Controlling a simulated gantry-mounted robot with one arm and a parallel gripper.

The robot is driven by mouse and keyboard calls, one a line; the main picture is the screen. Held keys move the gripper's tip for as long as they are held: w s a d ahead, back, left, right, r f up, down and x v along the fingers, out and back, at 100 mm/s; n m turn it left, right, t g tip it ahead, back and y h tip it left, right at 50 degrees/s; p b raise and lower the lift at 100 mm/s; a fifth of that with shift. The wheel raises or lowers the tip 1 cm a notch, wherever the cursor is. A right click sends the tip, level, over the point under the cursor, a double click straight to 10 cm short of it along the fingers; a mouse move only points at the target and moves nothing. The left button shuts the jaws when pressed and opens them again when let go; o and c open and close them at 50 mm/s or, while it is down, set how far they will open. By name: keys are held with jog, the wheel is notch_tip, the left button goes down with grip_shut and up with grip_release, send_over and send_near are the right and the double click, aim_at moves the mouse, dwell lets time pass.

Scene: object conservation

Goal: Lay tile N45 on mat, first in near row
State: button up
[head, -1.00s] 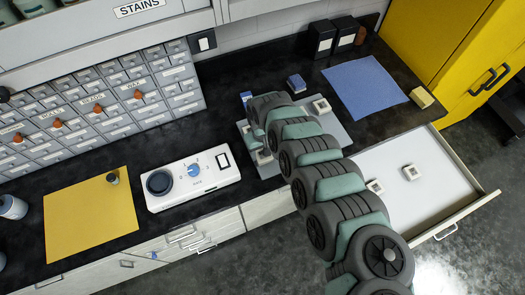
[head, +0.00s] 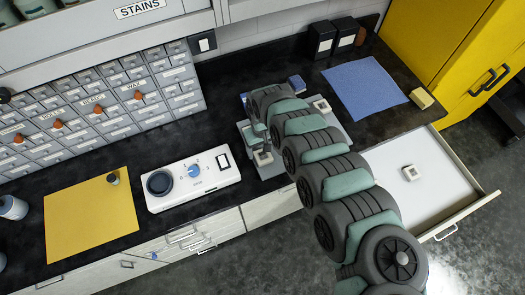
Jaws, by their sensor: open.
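A grey mat (head: 270,171) lies on the dark counter, largely hidden under my arm. A small pale square tile (head: 263,158) sits at its near left part, and another (head: 322,105) at its far right part. A third (head: 410,173) lies in the open drawer. No lettering on the tiles is readable, so I cannot tell which is N45. My gripper (head: 259,146) is open, pointing down at the mat's left side, just above or beside the near left tile; I cannot tell whether it touches it. My arm hides the middle of the mat.
The open white drawer (head: 447,187) juts out at right. A blue cloth (head: 365,86) lies behind it, with a yellow block (head: 421,98) beside it. A white device with a dial (head: 193,182) stands left of the mat, then a yellow sheet (head: 90,215). Small drawers line the back.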

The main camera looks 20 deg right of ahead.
aim_at(263, 155)
notch_tip(263, 155, up, 9)
jog(key=shift+p, duration=0.3)
